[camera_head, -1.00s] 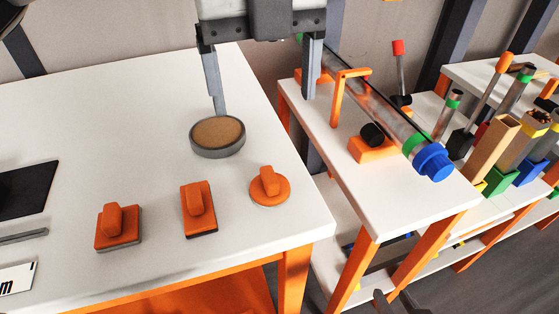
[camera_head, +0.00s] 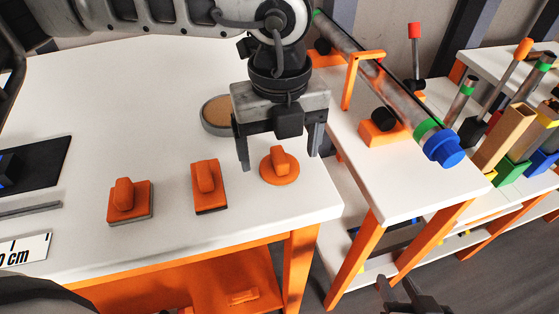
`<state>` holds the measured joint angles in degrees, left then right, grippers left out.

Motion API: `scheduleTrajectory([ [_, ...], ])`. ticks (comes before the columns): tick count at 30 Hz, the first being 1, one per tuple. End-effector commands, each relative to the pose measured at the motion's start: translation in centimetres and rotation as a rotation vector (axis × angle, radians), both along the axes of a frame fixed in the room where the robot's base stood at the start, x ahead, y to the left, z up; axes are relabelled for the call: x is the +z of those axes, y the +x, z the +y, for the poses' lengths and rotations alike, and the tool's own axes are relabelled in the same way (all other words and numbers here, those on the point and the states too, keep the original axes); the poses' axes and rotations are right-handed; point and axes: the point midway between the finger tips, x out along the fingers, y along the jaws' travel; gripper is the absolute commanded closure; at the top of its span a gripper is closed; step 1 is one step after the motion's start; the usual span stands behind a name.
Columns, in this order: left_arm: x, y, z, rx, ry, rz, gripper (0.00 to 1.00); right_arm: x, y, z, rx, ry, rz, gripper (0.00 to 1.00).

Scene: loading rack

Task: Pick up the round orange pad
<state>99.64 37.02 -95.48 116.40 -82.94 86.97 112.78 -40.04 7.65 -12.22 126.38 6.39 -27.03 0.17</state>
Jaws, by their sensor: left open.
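The round orange pad (camera_head: 279,172), a disc with an upright knob, lies on the white table near its right corner. My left gripper (camera_head: 279,162) is open and points down over it. In the picture its fingers stand on the left and right of the pad, with nothing between them touching. How high the fingertips are above the table is hard to judge. A dark part at the bottom edge looks like my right gripper (camera_head: 402,296); its jaw state is unclear.
A square orange pad (camera_head: 130,200) and a rectangular orange pad (camera_head: 207,186) stand to the left. A round dish with a brown top (camera_head: 214,112) is behind, partly hidden by my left gripper. A side rack holds a long tube with a blue end (camera_head: 443,148).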

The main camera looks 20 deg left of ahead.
Motion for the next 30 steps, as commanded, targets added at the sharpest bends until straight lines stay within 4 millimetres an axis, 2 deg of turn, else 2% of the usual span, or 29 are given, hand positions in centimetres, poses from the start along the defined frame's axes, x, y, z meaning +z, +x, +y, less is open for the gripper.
scheduleTrajectory([
  [4,-1.5,0.0,0.1,0.001,-0.001,0.001,0.18,-0.1,0.1,0.0,0.000,0.000,0.002,0.64],
  [11,-1.7,0.0,0.1,0.001,-0.001,0.000,0.18,-0.2,0.0,0.0,-0.001,0.000,0.003,0.64],
  [12,-1.7,0.0,0.1,0.001,-0.001,0.000,0.21,-0.2,0.0,0.0,-0.001,0.000,0.003,0.64],
  [17,-1.7,0.0,0.1,0.001,-0.001,-0.001,0.66,-0.2,0.0,0.0,-0.001,-0.001,0.004,0.64],
  [30,-1.4,0.1,0.1,0.002,-0.001,-0.002,0.67,-0.3,0.0,0.0,-0.001,-0.001,0.005,0.64],
])
